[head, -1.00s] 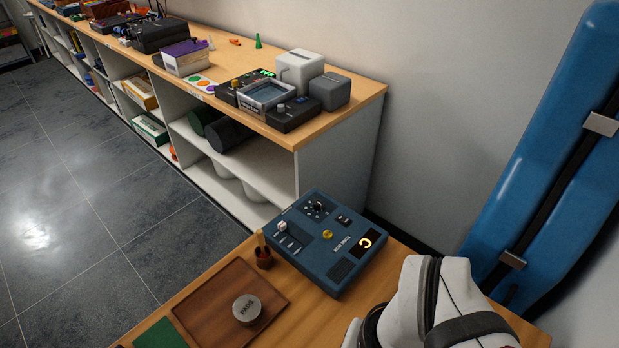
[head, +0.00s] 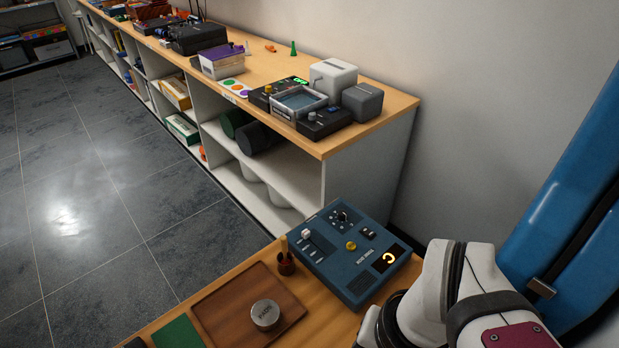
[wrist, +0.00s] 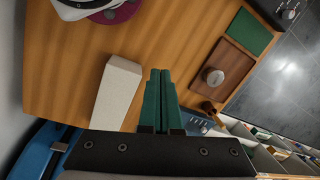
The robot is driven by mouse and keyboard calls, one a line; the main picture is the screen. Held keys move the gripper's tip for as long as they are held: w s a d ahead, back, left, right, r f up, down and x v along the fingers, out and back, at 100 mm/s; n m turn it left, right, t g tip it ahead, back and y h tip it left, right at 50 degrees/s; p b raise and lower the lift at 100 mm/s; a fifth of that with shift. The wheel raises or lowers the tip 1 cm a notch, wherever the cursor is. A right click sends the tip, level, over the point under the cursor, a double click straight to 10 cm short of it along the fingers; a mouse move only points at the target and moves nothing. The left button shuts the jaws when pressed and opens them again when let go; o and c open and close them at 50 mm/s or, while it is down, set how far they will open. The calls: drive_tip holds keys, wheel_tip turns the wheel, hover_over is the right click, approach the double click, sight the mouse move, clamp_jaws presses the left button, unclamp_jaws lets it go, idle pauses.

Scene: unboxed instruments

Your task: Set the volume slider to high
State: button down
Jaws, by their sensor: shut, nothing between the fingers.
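A blue control panel (head: 328,264) lies on the wooden table in the head view. A white slider knob (head: 307,234) sits at the upper end of a slot on its left side. The lettering is too small to read, so I cannot tell which end is high. The panel also has a dark dial (head: 344,217), a yellow button (head: 351,246) and a lit yellow display (head: 389,259). My gripper (wrist: 160,73) has green fingers, shut and empty above the table in the wrist view, apart from the panel, which is mostly hidden there. The head view does not show the fingers.
A wooden tray (head: 219,318) with a round metal weight (head: 265,314) lies left of the panel. A green mat (head: 178,334) is at the front edge. A pale block (wrist: 117,92) is beside my fingers. A shelf (head: 372,131) stands behind.

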drive_tip(key=w+a+r+n, duration=0.2)
drive_tip(key=w+n, duration=0.2)
drive_tip(key=w, duration=0.9)
drive_tip(key=n+t, duration=0.3)
drive_tip(key=n, duration=0.7)
hover_over(306, 234)
drive_tip(key=w+a, duration=0.2)
wheel_tip(306, 234, down, 10)
drive_tip(key=shift+f+y, duration=0.15)
drive_tip(key=shift+y, duration=0.25)
drive_tip(key=shift+w+d, duration=0.1)
drive_tip(key=x, duration=1)
drive_tip(key=shift+f, duration=0.2)
drive_tip(key=shift+s+d+r, duration=0.2)
drive_tip(key=shift+s+d, duration=0.75)
drive_tip(key=shift+s, duration=0.2)
drive_tip(key=shift+s+d, duration=0.4)
